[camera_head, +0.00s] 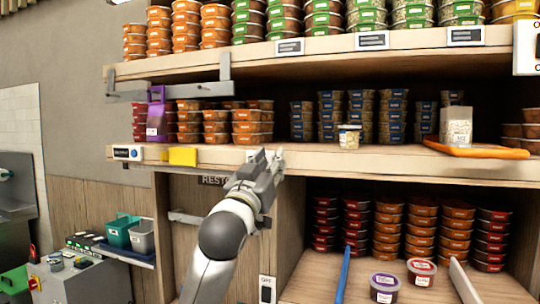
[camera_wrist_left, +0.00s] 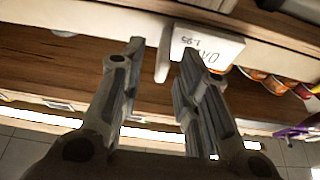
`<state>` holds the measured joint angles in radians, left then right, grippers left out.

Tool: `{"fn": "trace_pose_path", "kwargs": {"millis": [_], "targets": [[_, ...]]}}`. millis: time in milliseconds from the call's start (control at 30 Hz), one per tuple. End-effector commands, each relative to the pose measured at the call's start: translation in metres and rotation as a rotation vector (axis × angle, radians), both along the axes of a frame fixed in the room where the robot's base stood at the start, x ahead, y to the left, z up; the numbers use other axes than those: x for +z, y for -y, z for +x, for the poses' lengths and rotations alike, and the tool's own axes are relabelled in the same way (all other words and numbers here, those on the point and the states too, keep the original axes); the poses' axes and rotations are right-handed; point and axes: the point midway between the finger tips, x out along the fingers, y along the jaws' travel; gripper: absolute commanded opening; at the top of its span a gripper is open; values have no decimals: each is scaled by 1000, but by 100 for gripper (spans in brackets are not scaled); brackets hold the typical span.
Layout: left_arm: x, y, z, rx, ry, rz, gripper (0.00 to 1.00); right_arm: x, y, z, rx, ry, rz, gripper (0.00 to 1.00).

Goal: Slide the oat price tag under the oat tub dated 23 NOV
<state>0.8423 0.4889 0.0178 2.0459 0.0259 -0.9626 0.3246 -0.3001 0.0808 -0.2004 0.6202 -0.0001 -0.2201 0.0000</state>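A small tub with a pale label (camera_head: 349,137) stands on the middle shelf, right of centre; its date is too small to read. In the left wrist view, a white price tag (camera_wrist_left: 207,46) reading "OAT 1.95" lies at the shelf edge, just beyond the right finger. My left gripper (camera_head: 262,160) is at the middle shelf's front edge, left of the small tub. In the left wrist view its fingers (camera_wrist_left: 163,52) are apart, with no object clearly held. My right gripper is out of view.
An orange tray-like object (camera_head: 478,151) lies below the clear container. A yellow block (camera_head: 183,156) sits at the shelf's left front. Stacked tubs (camera_head: 333,115) fill the shelf behind. The shelf front between my left gripper and the small tub looks clear.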

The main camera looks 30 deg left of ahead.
Motion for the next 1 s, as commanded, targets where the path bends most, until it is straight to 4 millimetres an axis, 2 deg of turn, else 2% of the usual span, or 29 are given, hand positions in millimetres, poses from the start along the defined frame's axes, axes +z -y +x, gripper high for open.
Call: {"fn": "trace_pose_path", "kwargs": {"millis": [367, 600, 1000], "targets": [[1, -1, 4, 0, 0, 0, 29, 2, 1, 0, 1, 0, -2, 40], [1, -1, 4, 0, 0, 0, 0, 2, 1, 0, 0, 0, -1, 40], [1, 2, 5, -1, 0, 0, 0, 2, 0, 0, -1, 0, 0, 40]]}}
